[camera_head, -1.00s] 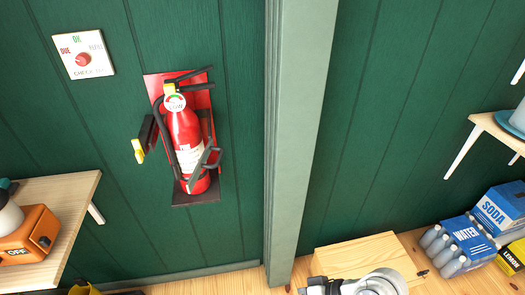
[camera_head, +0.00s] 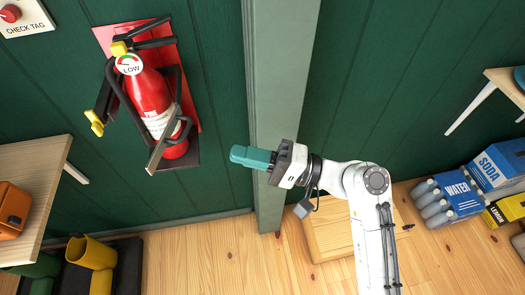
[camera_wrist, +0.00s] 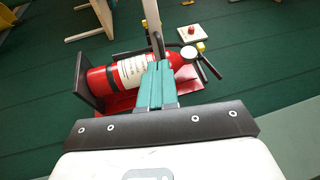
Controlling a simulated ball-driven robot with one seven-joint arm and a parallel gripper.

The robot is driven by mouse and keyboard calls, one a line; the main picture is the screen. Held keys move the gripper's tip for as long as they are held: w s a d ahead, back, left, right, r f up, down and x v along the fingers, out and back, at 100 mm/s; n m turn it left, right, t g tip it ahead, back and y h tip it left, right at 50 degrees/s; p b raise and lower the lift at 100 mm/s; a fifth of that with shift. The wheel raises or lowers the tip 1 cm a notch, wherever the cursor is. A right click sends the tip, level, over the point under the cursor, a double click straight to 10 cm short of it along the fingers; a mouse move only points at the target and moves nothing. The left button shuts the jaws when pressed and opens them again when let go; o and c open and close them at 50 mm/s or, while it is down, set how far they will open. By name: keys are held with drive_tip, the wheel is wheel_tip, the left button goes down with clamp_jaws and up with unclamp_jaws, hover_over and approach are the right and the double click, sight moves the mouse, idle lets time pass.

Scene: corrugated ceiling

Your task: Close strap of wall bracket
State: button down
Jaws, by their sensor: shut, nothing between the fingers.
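A red fire extinguisher (camera_head: 152,105) stands in a red-backed wall bracket (camera_head: 190,60) on the green wall, with a dark bottom ledge. A dark strap piece with a yellow end (camera_head: 95,122) sticks out at the bracket's left. A grey-black strap piece (camera_head: 165,145) sticks out in front of the extinguisher's lower right; the two pieces are apart. My gripper (camera_head: 238,154), with teal fingers, is shut and empty, to the right of the bracket and apart from it in the head view. In the wrist view my fingers (camera_wrist: 157,85) overlap the extinguisher (camera_wrist: 130,72), which appears sideways.
A green-grey post (camera_head: 277,70) stands behind my gripper. A wooden shelf (camera_head: 45,165) with an orange box (camera_head: 14,203) is at left. A yellow boot (camera_head: 92,252) stands on a dark floor tray. A wooden box (camera_head: 330,235) and drink packs (camera_head: 450,195) are at right.

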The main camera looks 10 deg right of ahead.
drive_tip(key=p+x, duration=0.1)
drive_tip(key=x, duration=0.7)
drive_tip(key=shift+a+p, duration=0.25)
drive_tip(key=shift+p, duration=0.15)
